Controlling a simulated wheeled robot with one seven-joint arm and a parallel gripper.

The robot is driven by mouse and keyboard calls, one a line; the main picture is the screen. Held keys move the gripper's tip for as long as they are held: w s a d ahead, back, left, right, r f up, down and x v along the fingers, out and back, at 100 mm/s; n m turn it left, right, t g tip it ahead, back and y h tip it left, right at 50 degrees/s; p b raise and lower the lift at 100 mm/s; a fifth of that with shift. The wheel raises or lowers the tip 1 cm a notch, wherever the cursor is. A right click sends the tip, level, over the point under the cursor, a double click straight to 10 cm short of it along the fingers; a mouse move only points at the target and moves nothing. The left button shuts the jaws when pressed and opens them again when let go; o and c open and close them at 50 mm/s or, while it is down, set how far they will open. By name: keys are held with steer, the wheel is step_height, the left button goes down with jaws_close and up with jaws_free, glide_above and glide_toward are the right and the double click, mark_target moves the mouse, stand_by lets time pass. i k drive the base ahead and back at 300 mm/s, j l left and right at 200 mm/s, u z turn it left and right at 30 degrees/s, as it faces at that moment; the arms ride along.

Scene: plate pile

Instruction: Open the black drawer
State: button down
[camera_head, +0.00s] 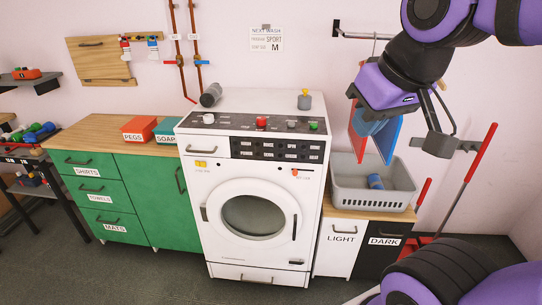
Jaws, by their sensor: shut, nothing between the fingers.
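The black drawer (378,262) is the dark front labelled DARK, low at the right, under the wooden top and beside the white LIGHT front. Its handle (389,234) is near its upper edge. The drawer looks shut, and its lower right side is partly hidden by my purple arm. My gripper (438,144) is dark, shut and empty. In the picture it appears above and to the right of the drawer, apart from it, past the right end of the grey basket.
A grey basket (345,190) with a blue item stands on the wooden top above the drawer. A white washing machine (250,200) stands to the left. Red-handled tools (470,178) lean at the right. Cloths hang from a wall rail (362,35). Grey floor lies in front.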

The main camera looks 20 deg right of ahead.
mark_target(383, 242)
steer(key=k+l+z, duration=0.2)
steer(key=z, duration=0.15)
steer(key=k+l+z, duration=0.15)
steer(key=l+z, duration=0.15)
steer(key=l, duration=0.15)
steer(key=k+l+z, duration=0.15)
steer(key=l+z, duration=0.2)
